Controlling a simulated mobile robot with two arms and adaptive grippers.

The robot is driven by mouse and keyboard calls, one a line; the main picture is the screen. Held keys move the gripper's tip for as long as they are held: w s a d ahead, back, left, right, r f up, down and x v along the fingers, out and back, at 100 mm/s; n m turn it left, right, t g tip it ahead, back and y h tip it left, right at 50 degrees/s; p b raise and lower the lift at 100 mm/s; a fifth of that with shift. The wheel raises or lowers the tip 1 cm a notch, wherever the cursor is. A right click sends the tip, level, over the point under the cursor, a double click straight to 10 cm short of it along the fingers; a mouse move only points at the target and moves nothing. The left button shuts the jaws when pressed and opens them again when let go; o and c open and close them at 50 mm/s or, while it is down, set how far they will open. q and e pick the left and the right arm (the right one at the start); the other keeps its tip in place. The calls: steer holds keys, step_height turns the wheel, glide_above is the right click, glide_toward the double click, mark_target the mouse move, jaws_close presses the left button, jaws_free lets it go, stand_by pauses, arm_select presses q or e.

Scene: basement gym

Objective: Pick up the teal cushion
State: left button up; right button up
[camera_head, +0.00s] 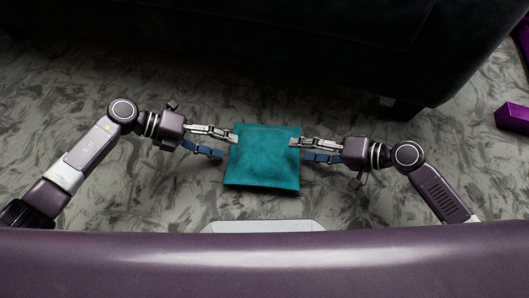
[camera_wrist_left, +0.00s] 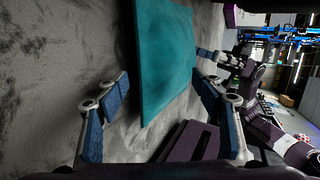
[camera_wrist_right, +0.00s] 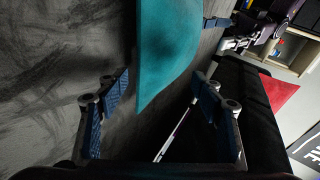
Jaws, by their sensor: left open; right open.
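The teal cushion (camera_head: 264,160) is square and lies in the middle of the head view, over the patterned grey floor. My left gripper (camera_head: 229,146) is open at the cushion's left edge. My right gripper (camera_head: 298,150) is open at its right edge. In the left wrist view, the cushion (camera_wrist_left: 166,55) shows between and beyond the spread blue-padded fingers. In the right wrist view, the cushion (camera_wrist_right: 166,50) also reaches down between the open fingers. I cannot tell whether any fingertip touches it.
A dark sofa-like piece (camera_head: 270,50) spans the back of the head view, with a short leg at right. A purple block (camera_head: 513,117) lies on the floor at far right. Bare floor surrounds the cushion. A red object (camera_wrist_right: 279,92) shows in the right wrist view.

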mark_target(237, 150)
arm_select(q)
steer(key=shift+x, duration=2.15)
arm_select(e)
steer(key=shift+x, duration=2.15)
arm_select(q)
steer(key=c, duration=1.1)
arm_select(e)
steer(key=c, duration=0.9)
